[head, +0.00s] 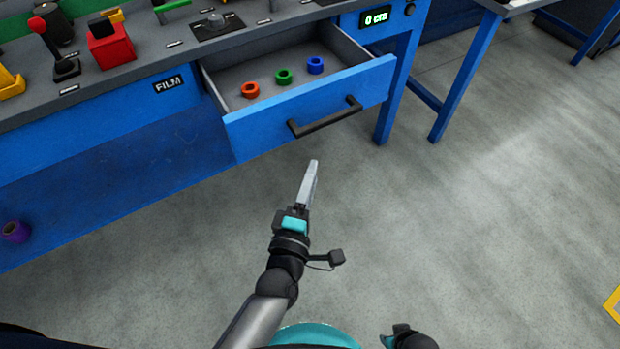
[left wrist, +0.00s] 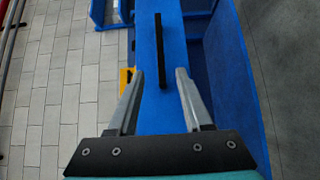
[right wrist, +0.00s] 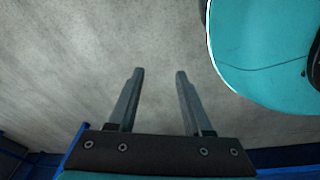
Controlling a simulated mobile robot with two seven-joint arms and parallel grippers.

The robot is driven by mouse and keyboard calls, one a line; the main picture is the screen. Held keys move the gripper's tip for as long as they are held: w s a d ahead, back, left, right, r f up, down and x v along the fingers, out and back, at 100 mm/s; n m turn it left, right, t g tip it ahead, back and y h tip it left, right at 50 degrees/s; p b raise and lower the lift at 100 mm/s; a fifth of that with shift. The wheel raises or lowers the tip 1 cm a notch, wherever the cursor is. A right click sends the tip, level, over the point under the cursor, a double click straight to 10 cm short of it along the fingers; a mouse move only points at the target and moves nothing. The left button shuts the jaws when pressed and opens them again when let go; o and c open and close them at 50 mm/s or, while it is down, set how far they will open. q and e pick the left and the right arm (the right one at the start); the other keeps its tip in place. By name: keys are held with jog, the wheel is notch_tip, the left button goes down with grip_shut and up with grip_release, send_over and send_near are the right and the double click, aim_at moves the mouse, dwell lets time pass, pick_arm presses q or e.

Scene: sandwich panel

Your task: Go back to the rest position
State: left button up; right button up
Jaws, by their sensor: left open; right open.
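My left gripper (head: 311,182) is in front of the pulled-out blue drawer, below its black handle (head: 325,118) and apart from it. In the left wrist view its two fingers (left wrist: 160,82) are spread and hold nothing, with the dark handle (left wrist: 162,50) ahead of them. My right gripper shows in the right wrist view (right wrist: 158,80), fingers apart and empty over the grey floor. In the head view only a bit of my right arm shows at the bottom edge; its fingers are hidden there.
The blue workbench (head: 60,140) fills the left. A purple roll (head: 15,232) is at the lower left.

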jog(key=shift+w+d, duration=0.1)
jog(key=shift+w, duration=0.2)
pick_arm(q)
jog(key=s+a+f+m+g+p, duration=0.1)
jog(key=s+a+f+m+g, duration=0.25)
jog(key=f, duration=0.45)
jog(key=s+a+f+m+g, duration=0.2)
jog(key=s+f+m, duration=0.2)
jog(key=f, duration=0.4)
jog(key=s+a+f+m+g+p, duration=0.1)
jog(key=s+a+f+m+g, duration=0.25)
jog(key=f, duration=0.45)
jog(key=s+a+f+m+g+y, duration=0.1)
jog(key=s+a+f+m+g, duration=0.1)
jog(key=s, duration=0.4)
jog(key=s+a+f+m+g+y+p, duration=0.1)
jog(key=s+a+f+m+g, duration=0.1)
jog(key=s+a+f, duration=0.2)
jog(key=s+a+f+m+g+y, duration=0.2)
jog(key=s+a+f+m, duration=0.1)
jog(key=s+a, duration=0.3)
jog(key=shift+s+f, duration=0.25)
jog(key=shift+s, duration=0.85)
pick_arm(e)
jog(key=s+d, duration=0.3)
jog(key=s, duration=0.3)
jog(key=shift+f, duration=0.35)
jog(key=shift+w, duration=0.1)
